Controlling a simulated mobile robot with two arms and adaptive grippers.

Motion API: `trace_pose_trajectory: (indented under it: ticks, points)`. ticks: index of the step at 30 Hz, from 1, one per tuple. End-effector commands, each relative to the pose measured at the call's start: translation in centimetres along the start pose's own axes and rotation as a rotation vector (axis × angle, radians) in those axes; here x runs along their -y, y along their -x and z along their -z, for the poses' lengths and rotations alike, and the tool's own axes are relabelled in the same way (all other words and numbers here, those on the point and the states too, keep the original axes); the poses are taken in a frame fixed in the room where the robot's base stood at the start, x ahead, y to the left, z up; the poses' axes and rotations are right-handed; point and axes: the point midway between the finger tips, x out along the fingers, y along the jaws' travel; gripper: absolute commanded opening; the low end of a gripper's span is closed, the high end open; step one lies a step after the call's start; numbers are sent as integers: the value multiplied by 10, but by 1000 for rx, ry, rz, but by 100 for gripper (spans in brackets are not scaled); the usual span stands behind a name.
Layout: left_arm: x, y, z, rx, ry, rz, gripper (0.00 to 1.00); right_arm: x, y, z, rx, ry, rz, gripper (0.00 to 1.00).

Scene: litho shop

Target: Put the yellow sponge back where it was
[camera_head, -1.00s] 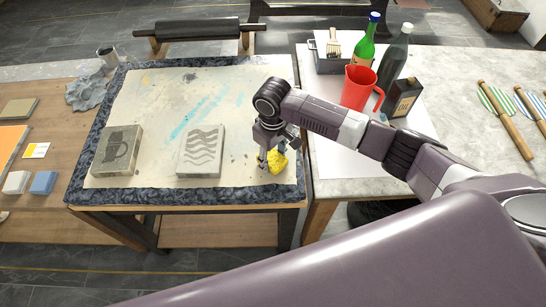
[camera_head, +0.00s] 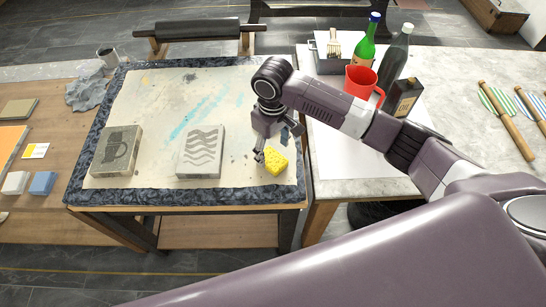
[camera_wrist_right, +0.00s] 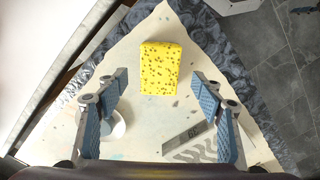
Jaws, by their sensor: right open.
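The yellow sponge (camera_head: 276,163) lies on the cream sheet of the stone-edged worktable, near its front right corner. In the right wrist view the sponge (camera_wrist_right: 160,68) lies ahead of the fingertips, roughly centred between them, with no finger touching it. My right gripper (camera_head: 273,148) is open and empty, just above and behind the sponge in the head view. Both its blue-padded fingers show in the right wrist view (camera_wrist_right: 158,100), spread wide. My left gripper is not in view.
A wavy-patterned stone (camera_head: 202,151) and a stone with a jug picture (camera_head: 117,151) lie left of the sponge. A red pitcher (camera_head: 359,85), a green bottle (camera_head: 366,42) and a dark tin (camera_head: 403,98) stand on the right table, close to my right arm.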

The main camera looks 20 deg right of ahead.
Motion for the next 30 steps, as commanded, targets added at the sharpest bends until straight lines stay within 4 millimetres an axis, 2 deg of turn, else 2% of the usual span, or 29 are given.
trace_pose_trajectory:
  ticks: [1, 6, 12, 25, 28, 30]
  points:
    - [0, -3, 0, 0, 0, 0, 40, -1, 12, 1, -5, 2, -3, 61]
    - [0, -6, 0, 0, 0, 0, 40, 0, 44, 1, -3, 1, -2, 61]
    - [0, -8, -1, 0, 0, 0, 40, 0, 65, 0, 0, 1, -1, 61]
    - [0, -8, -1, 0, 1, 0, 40, 3, 66, -1, -2, 5, 4, 61]
    - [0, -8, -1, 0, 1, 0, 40, 15, 56, -4, -15, 21, 20, 61]
    - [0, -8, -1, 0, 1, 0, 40, 30, 44, -8, -37, 38, 40, 61]
